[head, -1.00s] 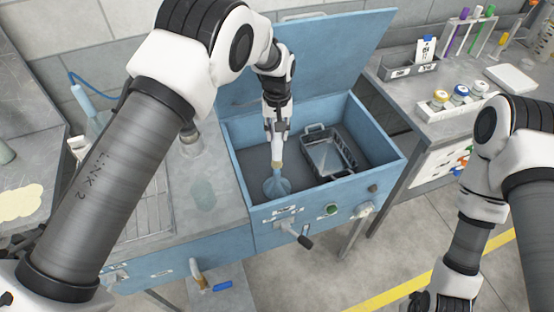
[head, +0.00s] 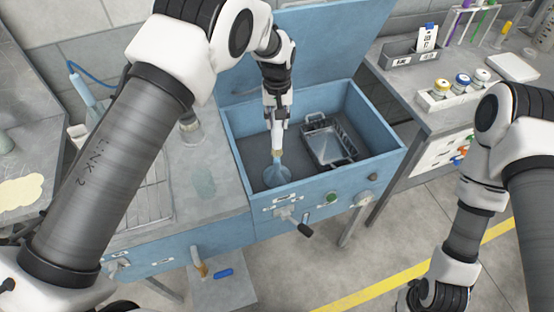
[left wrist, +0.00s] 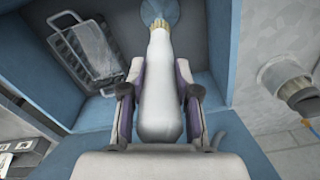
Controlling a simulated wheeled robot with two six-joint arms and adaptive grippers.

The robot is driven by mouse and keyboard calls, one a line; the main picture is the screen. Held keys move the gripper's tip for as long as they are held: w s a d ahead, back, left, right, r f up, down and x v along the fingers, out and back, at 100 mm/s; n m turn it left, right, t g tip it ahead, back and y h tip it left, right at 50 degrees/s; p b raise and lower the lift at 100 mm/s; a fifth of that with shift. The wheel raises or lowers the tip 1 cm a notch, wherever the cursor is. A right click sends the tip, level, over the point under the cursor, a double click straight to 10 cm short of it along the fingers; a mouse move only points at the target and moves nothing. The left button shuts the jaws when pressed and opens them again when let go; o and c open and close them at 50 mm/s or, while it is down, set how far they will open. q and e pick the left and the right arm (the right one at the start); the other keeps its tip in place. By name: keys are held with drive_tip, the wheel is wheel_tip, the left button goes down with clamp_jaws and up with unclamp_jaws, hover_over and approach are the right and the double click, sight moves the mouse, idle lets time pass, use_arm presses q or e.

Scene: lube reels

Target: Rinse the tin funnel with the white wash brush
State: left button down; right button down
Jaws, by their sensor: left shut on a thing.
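The white wash brush (left wrist: 160,85) is in the grasp of my left gripper (head: 276,125). It also shows in the left wrist view, with the gripper's fingers (left wrist: 160,92) shut on its thick handle. Its tan bristle tip points down into the blue wash basin (head: 382,153).
The basin's blue lid (head: 320,45) stands open behind it. A bench (head: 475,105) at right carries small jars (head: 462,82) and a tube rack. A steel worktop (head: 215,200) with a wire rack lies left. My right arm hangs at the lower right.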

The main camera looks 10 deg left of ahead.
use_arm(q)
drive_tip(key=shift+r, duration=0.1)
idle(0.4)
wheel_tip(320, 180, up, 7)
drive_tip(key=p, duration=0.5)
idle(0.3)
